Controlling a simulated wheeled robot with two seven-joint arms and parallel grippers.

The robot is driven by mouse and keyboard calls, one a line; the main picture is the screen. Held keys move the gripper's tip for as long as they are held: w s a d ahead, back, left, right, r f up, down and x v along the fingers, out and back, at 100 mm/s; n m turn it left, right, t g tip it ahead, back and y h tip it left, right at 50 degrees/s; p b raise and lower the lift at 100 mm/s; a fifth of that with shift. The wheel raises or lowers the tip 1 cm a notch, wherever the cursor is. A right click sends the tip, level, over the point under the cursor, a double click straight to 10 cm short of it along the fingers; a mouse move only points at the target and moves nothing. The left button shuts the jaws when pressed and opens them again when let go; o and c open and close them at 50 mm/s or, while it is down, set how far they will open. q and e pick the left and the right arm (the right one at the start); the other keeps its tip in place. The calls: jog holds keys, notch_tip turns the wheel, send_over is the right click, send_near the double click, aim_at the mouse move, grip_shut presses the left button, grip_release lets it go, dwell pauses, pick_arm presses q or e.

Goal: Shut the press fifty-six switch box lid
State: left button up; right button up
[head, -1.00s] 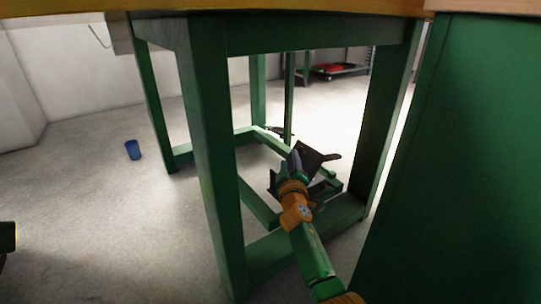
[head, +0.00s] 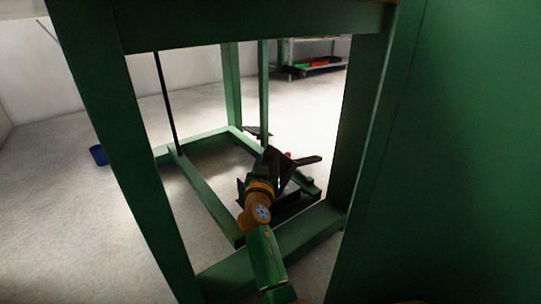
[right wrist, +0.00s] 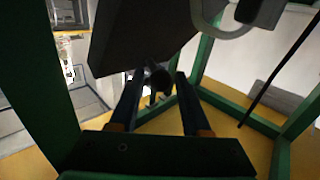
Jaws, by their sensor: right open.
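In the head view a dark plate (head: 274,160) beside the gripper partly hides what lies behind. My left gripper is not in view.
Green legs and rails (head: 180,190) surround my right arm closely. A large green panel (head: 455,150) fills the right side. A blue bin (head: 98,155) stands on the floor at left. A shelf rack (head: 315,62) with red and green items stands at the back.

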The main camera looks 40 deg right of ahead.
jog(key=shift+a, duration=0.1)
grip_shut()
dwell(1.3)
